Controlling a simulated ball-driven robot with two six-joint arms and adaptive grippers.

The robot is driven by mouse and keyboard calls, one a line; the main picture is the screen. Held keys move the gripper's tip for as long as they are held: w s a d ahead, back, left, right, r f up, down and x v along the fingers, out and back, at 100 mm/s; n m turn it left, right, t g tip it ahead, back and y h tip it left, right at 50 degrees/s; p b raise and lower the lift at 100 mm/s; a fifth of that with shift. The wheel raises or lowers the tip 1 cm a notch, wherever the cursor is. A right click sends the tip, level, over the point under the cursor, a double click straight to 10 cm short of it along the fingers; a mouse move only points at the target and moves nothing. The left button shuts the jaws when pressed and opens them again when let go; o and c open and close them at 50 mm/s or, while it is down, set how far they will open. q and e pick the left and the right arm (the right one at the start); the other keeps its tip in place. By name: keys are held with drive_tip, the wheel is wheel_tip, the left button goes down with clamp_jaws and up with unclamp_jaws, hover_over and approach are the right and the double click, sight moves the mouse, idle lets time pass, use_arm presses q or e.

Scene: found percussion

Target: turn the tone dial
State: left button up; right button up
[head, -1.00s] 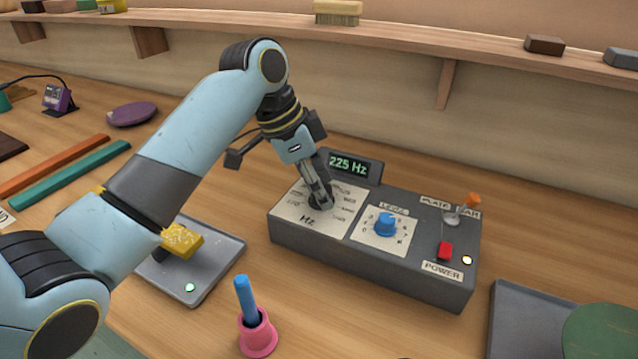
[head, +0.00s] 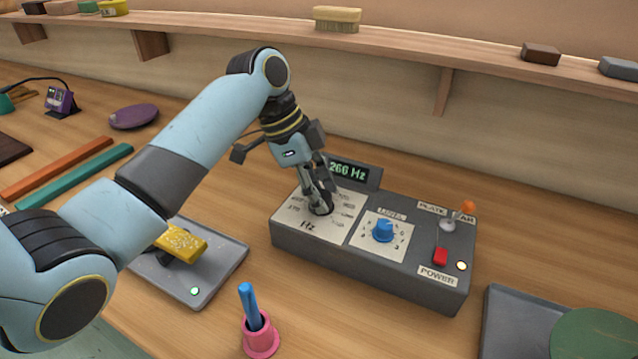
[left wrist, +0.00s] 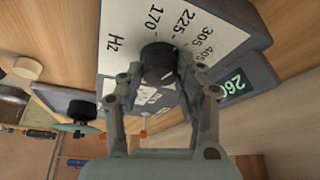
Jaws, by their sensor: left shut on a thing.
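The grey tone box (head: 360,275) stands on the bench with a white Hz scale plate (head: 338,228) at its left end. The black tone dial (left wrist: 157,65) sits on that plate. It is mostly hidden by the fingers in the head view. My left gripper (head: 320,207) is shut on the dial from above, with one finger on each side in the left wrist view (left wrist: 160,82). The display (head: 350,172) reads about 260 Hz; the last digit is hard to read. My right gripper is not in view.
The box also has a blue level knob (head: 383,230), a red power switch (head: 440,257), and an orange-tipped toggle (head: 467,207). A pink cup (head: 262,338) stands in front.

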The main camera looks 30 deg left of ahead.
use_arm(q)
drive_tip(key=shift+m+g+p, duration=0.35)
drive_tip(key=shift+m+g, duration=0.05)
drive_tip(key=shift+m, duration=0.8)
drive_tip(key=shift+h, duration=0.3)
drive_tip(key=o, duration=1.1)
drive_tip(key=shift+r, duration=0.1)
drive_tip(key=v, duration=1.2)
drive_tip(key=shift+w, duration=0.1)
drive_tip(key=shift+d, duration=0.1)
